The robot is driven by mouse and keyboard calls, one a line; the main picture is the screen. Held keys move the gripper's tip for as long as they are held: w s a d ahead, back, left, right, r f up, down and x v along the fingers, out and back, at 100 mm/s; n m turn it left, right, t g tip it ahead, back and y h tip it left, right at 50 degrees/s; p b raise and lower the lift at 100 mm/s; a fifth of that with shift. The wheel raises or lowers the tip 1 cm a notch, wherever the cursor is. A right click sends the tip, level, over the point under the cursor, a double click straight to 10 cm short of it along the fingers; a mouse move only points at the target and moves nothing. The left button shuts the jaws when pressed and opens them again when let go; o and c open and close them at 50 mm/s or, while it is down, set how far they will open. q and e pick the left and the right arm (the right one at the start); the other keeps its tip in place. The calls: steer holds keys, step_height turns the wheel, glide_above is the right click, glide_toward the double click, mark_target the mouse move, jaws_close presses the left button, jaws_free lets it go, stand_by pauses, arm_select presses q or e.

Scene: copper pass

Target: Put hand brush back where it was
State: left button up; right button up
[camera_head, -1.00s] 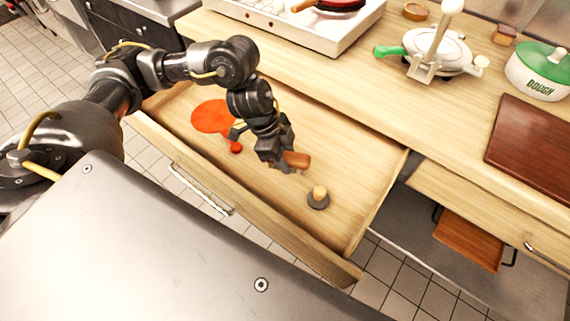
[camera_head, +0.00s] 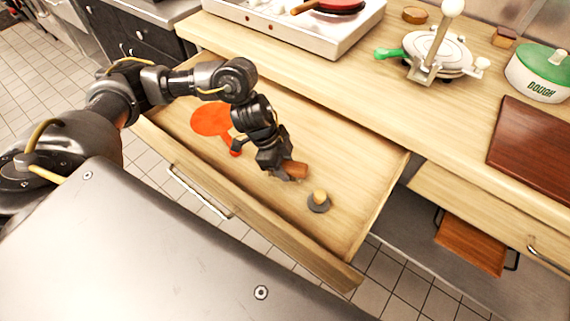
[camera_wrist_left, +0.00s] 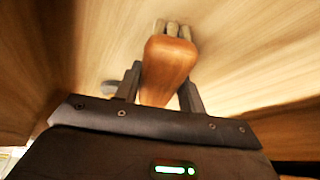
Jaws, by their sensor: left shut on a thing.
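The hand brush (camera_head: 295,169) shows a brown wooden block in the head view. In the left wrist view the hand brush (camera_wrist_left: 169,62) has a rounded brown end between the fingers, with pale tufts at its far end. My left gripper (camera_head: 287,174) is shut on it, inside the open drawer (camera_head: 345,150). Whether the brush touches the drawer floor I cannot tell. The gripper's fingers (camera_wrist_left: 158,88) show on both sides of the brush in the wrist view. My right gripper is not in view.
An orange-red paddle-shaped tool (camera_head: 212,119) lies at the drawer's left. A small round grey object with a wooden knob (camera_head: 319,201) stands near its front right. The drawer's front wall (camera_head: 255,212) and the counter edge (camera_head: 330,105) bound it.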

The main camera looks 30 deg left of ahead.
arm_select(q)
steer(key=o, duration=0.9)
steer(key=shift+o, duration=0.2)
steer(key=shift+r, duration=0.1)
steer(key=p+v, duration=0.1)
steer(key=v, duration=1.1)
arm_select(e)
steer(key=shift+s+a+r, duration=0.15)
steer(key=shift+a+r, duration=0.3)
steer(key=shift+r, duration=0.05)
